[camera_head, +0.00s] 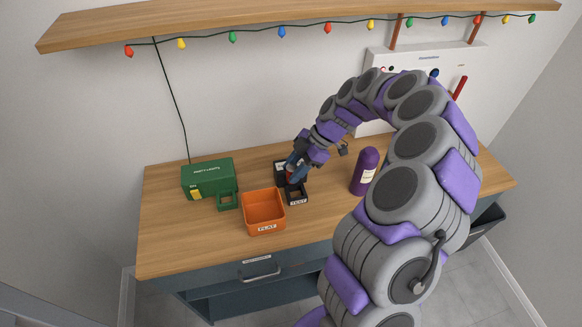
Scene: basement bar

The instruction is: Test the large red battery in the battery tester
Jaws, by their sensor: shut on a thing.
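The battery tester (297,197) is a small black unit with a "TEST" label on its front, standing near the middle of the bench. My gripper (292,174) is low over its back part. My gripper is shut on the large red battery (289,177); only a small red patch shows between the fingers. The fingers and wrist hide most of the battery and the back of the tester. I cannot tell whether the battery is seated in the tester or held just above it.
An orange bin (264,227) labelled "FLAT" stands close left of the tester. A green box (208,177) is farther left. A purple bottle (365,172) stands to the right. The bench top (165,235) is clear at front left. A shelf (240,22) with string lights runs above.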

